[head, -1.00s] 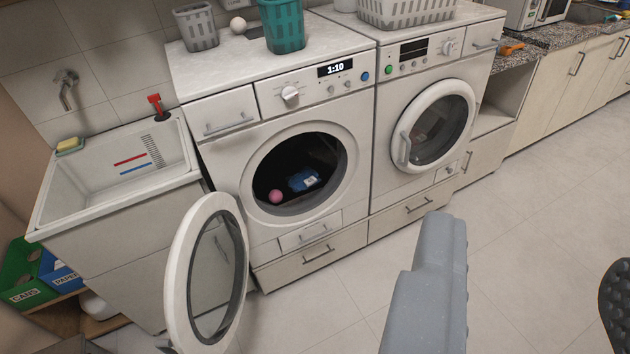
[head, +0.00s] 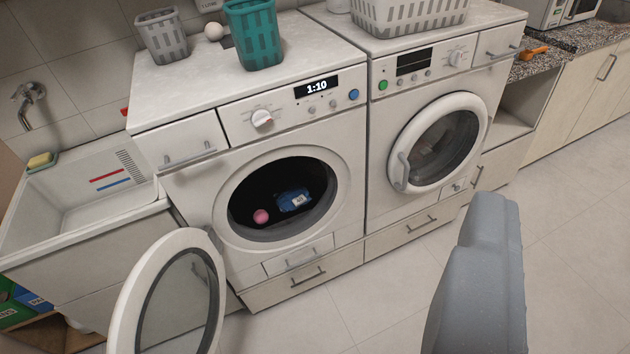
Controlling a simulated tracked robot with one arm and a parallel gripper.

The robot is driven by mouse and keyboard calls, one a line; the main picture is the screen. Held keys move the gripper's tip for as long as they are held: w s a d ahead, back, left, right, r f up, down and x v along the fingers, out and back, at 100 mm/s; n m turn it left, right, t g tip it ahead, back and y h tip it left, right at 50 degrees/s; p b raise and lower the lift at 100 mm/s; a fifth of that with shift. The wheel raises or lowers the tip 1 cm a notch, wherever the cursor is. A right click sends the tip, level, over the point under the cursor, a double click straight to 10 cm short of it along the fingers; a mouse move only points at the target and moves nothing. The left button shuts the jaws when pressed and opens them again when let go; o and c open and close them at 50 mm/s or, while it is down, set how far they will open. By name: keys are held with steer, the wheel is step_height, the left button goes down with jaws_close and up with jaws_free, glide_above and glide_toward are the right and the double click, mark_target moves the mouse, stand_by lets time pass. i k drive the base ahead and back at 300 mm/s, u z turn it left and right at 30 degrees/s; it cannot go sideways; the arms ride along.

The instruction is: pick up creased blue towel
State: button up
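A small blue bundle (head: 289,203) with a pale label or patch lies inside the dark drum of the left machine. It looks like folded or creased cloth, but it is too small to tell for sure. A pink ball (head: 261,216) lies just left of it in the drum. The left machine's round door (head: 130,300) stands open to the lower left. My gripper's fingertips do not show; only a grey part of my arm rises at the lower right, well away from the drum.
The right machine's door (head: 397,170) is shut. A sink (head: 30,215) stands left. A teal basket (head: 253,35), a grey basket (head: 162,35) and a white ball (head: 214,31) sit on top. The tiled floor (head: 575,240) at right is clear.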

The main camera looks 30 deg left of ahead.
mark_target(297, 196)
steer(key=u, duration=0.05)
steer(key=i, duration=2.1)
steer(key=u, duration=2.55)
steer(key=k, duration=0.45)
steer(key=u, duration=0.15)
steer(key=i, duration=0.45)
steer(key=u, duration=0.35)
